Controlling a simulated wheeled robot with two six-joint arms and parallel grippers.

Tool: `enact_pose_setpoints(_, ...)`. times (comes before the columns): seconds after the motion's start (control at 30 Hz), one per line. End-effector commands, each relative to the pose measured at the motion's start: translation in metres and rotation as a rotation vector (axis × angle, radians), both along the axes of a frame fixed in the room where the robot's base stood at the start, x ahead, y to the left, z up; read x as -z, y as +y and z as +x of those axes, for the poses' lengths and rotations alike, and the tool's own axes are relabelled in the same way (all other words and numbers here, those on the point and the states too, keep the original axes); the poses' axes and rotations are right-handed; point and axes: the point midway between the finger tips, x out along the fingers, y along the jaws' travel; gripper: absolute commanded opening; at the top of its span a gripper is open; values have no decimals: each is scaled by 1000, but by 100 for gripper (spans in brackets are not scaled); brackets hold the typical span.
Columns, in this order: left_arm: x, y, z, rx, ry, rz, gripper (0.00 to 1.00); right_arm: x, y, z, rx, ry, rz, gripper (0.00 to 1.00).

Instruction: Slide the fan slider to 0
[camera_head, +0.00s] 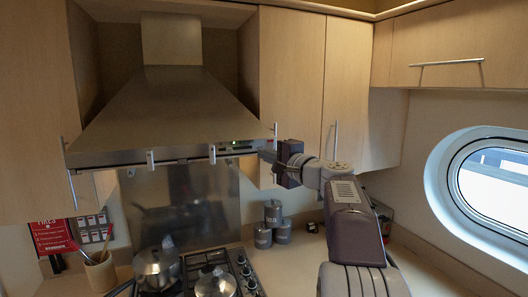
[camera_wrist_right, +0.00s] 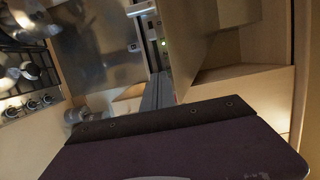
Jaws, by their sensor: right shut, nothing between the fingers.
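The steel range hood (camera_head: 165,110) hangs over the stove. Its front edge carries a small control panel (camera_head: 237,146) with lit marks at the right end. The panel also shows in the right wrist view, with a green light (camera_wrist_right: 164,43). The fan slider is too small to pick out, and its setting cannot be read. My right gripper (camera_head: 265,154) is shut and empty, close to the right end of the hood's front edge near the panel. In the right wrist view its fingers (camera_wrist_right: 157,84) point toward the panel; contact cannot be told. My left gripper is out of view.
Two pale tabs (camera_head: 212,154) (camera_head: 150,159) stick out along the hood's front edge. A cabinet handle (camera_head: 276,135) is close to my right gripper. Below are a gas stove (camera_head: 208,262) with pots, grey canisters (camera_head: 273,213) and a utensil cup (camera_head: 101,271).

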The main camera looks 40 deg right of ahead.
Motion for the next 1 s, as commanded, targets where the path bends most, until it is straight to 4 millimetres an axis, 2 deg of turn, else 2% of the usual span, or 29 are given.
enact_pose_setpoints(0.03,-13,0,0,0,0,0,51,-6,2,12,-4,4,2,0)
enact_pose_setpoints(0.27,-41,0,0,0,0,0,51,-6,2,62,-3,4,2,0)
enact_pose_setpoints(0.3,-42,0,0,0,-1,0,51,-5,8,65,-4,1,0,0)
enact_pose_setpoints(0.5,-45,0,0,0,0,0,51,-2,34,69,-2,0,-1,0)
enact_pose_setpoints(1.0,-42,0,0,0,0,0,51,2,43,72,-2,1,-2,0)
